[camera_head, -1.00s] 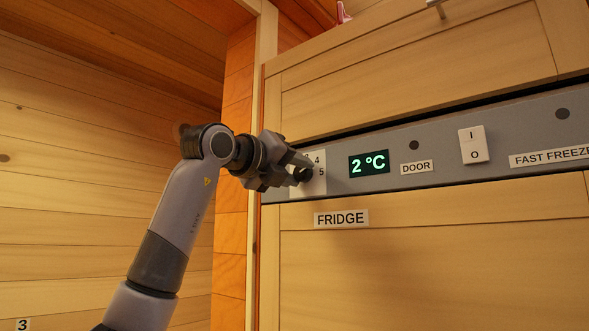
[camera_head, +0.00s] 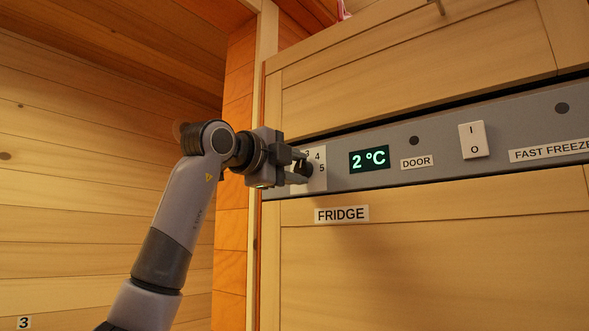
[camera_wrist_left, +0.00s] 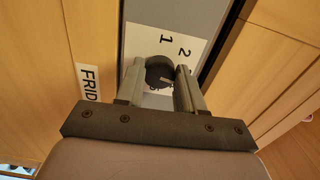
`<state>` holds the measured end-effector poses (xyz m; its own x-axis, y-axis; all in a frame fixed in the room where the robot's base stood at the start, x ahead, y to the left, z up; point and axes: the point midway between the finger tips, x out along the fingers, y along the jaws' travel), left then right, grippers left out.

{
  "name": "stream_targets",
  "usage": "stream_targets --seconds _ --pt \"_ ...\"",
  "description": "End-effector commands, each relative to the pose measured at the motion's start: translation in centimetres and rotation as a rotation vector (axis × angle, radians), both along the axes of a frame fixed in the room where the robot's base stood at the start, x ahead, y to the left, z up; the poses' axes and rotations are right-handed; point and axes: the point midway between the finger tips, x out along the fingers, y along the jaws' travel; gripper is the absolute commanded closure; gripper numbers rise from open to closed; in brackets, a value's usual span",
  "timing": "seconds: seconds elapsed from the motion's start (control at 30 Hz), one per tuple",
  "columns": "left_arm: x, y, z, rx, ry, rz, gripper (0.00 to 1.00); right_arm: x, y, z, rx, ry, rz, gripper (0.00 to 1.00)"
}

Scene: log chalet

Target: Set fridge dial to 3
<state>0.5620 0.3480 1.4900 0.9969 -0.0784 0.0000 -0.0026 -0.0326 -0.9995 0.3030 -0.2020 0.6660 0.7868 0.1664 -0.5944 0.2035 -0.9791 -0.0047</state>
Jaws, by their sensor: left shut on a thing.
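The fridge dial is a dark round knob (camera_head: 305,170) on a white plate (camera_head: 320,183) at the left end of the grey panel. The numbers 3, 4 and 5 show on the plate in the head view. My left gripper (camera_head: 301,168) is shut on the knob from the left. In the left wrist view the knob (camera_wrist_left: 158,72) sits between the two fingers of my left gripper (camera_wrist_left: 160,82), and 1 and 2 show beyond it. A pale mark shows on the knob, but I cannot tell which number it points to. My right gripper is out of view.
A green display (camera_head: 369,160) reads 2 °C. A FRIDGE label (camera_head: 341,214) is on the wood below. Further right are a DOOR label (camera_head: 417,162), a white rocker switch (camera_head: 474,140) and a FAST FREEZE label (camera_head: 551,154). A wooden wall stands left.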

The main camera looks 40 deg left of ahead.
Motion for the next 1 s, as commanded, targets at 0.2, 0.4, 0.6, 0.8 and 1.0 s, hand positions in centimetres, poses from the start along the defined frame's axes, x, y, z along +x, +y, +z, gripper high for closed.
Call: stream_targets --seconds 0.2,0.4,0.6,0.8,1.0 --pt "-0.01 0.05 -0.09 -0.116 0.010 0.002 0.93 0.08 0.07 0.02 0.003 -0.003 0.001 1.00" --pt "-0.01 0.05 -0.09 -0.171 0.015 0.002 0.93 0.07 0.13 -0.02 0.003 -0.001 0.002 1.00" --pt "-0.01 0.05 -0.09 -0.191 0.016 0.002 0.93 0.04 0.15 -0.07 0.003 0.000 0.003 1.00" --pt "0.00 0.04 -0.09 -0.192 0.016 0.002 0.93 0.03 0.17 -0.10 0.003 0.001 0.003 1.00" --pt "0.00 0.04 -0.09 -0.191 0.016 0.002 0.40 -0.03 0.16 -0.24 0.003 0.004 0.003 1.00"
